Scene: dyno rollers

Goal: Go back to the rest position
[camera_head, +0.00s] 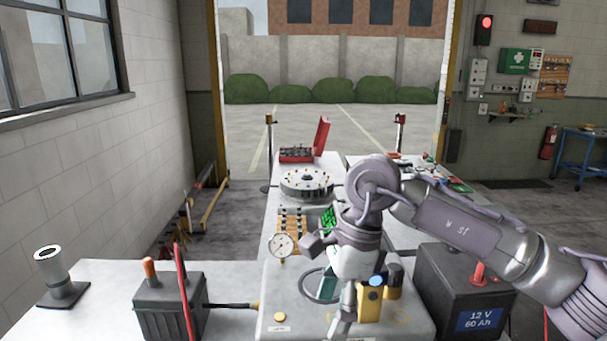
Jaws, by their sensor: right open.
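My right arm reaches in from the right side of the head view and bends at the wrist above the bench. My right gripper (343,322) points down over the pale panel (297,300) on the near bench. Its jaws are open, with nothing visible between them. Part of the panel is hidden behind the gripper. I cannot tell whether the fingertips touch it. My left gripper is not in view.
A black battery (465,290) stands right of my gripper, under my forearm. A dial gauge (282,245) stands behind the panel. A dark box (170,303) with red cable and a grey cylinder (58,275) are at left. A round plate (307,183) lies farther back.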

